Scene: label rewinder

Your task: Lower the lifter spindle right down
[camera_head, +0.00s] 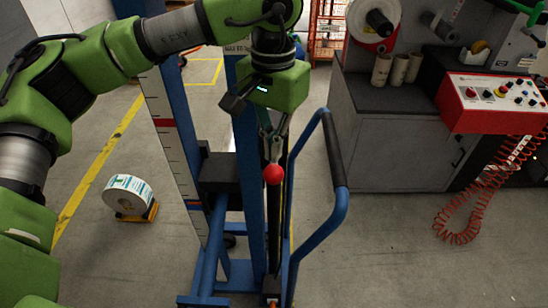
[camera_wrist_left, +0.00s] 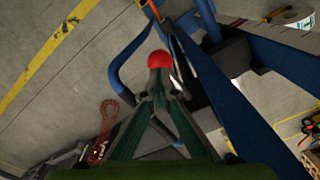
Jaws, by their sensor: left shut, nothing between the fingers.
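The blue lifter (camera_head: 168,125) stands in the middle of the head view, with a marked scale on its mast. Its black carriage (camera_head: 220,172) bears the blue spindle bar (camera_head: 213,245), which points toward me at a low height. A red ball knob (camera_head: 274,174) tops a dark upright lever (camera_head: 274,230) beside the mast. My left gripper (camera_head: 274,150) points down with its fingers shut and empty, right at the knob. In the left wrist view the knob (camera_wrist_left: 159,59) sits just beyond the fingertips (camera_wrist_left: 160,80); I cannot tell if they touch.
The lifter's blue handle (camera_head: 340,190) with a black grip curves up to the right of my gripper. A label roll (camera_head: 128,193) stands on a yellow support on the left floor. A grey cabinet (camera_head: 385,140) and red control panel (camera_head: 495,100) stand at right.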

